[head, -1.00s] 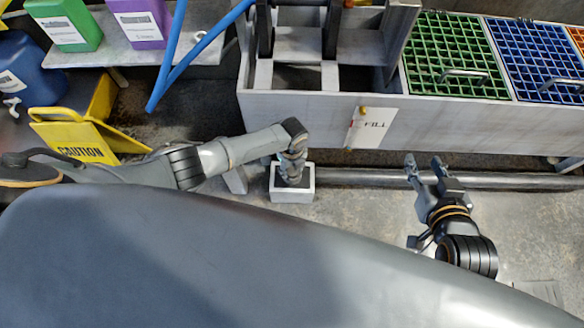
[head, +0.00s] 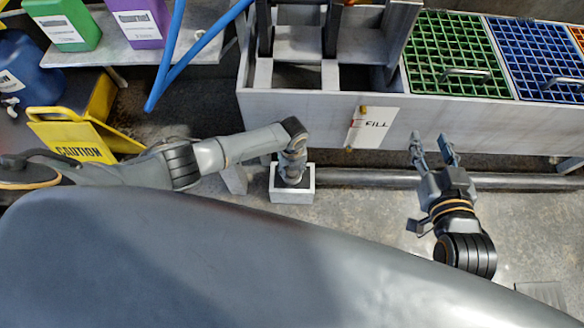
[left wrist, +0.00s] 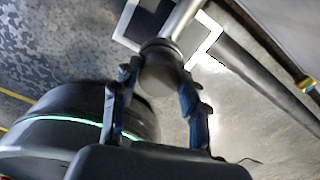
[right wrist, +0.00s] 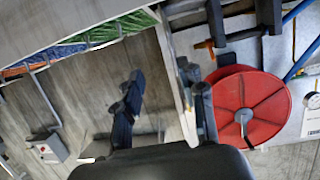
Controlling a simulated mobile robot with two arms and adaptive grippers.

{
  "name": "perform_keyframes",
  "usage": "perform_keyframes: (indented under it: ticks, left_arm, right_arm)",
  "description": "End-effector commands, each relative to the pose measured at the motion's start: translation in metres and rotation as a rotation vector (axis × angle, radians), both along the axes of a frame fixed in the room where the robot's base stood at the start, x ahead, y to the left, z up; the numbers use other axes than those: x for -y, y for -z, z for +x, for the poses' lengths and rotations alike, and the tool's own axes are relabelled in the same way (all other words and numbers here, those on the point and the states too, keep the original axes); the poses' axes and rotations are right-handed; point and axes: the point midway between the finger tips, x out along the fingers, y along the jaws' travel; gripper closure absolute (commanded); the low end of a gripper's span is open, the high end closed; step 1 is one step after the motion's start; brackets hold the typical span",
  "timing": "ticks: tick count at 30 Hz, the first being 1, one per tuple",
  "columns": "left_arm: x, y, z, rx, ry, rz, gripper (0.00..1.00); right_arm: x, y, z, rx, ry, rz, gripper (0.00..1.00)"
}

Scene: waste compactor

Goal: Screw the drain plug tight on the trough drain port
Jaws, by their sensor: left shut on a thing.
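My left gripper (head: 291,172) is low in front of the trough (head: 300,108), above a small light-rimmed square box. In the left wrist view its two fingers (left wrist: 158,105) are on either side of a dark round drain plug (left wrist: 163,72), shut on it. The plug is at the end of a grey drain pipe (left wrist: 181,20), in line with it. I cannot tell how tight the plug sits. In the head view the gripper hides the plug. My right gripper (head: 431,146) is open and empty, in front of the trough; its spread fingers also show in the right wrist view (right wrist: 160,98).
The square box (head: 292,196) stands on the floor under my left gripper. A long pipe (head: 400,179) runs low along the trough. A yellow caution sign (head: 75,140) stands at left. A red reel (right wrist: 246,107) shows in the right wrist view. Floor around my right gripper is clear.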

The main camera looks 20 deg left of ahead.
Motion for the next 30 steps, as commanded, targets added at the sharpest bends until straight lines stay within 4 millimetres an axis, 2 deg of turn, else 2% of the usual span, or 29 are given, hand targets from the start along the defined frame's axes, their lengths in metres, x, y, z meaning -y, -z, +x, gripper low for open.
perform_keyframes:
  ticks: [18, 30]
  left_arm:
    - [0.0, 0.0, 0.001, 0.003, 0.31, 0.0, 0.94]
    - [0.001, 0.0, 0.001, 0.003, 0.334, -0.001, 0.94]
  right_arm:
    - [-0.01, -0.043, 0.012, 0.244, -0.016, 0.061, 0.6]
    - [-0.011, -0.047, 0.013, 0.262, -0.017, 0.065, 0.6]
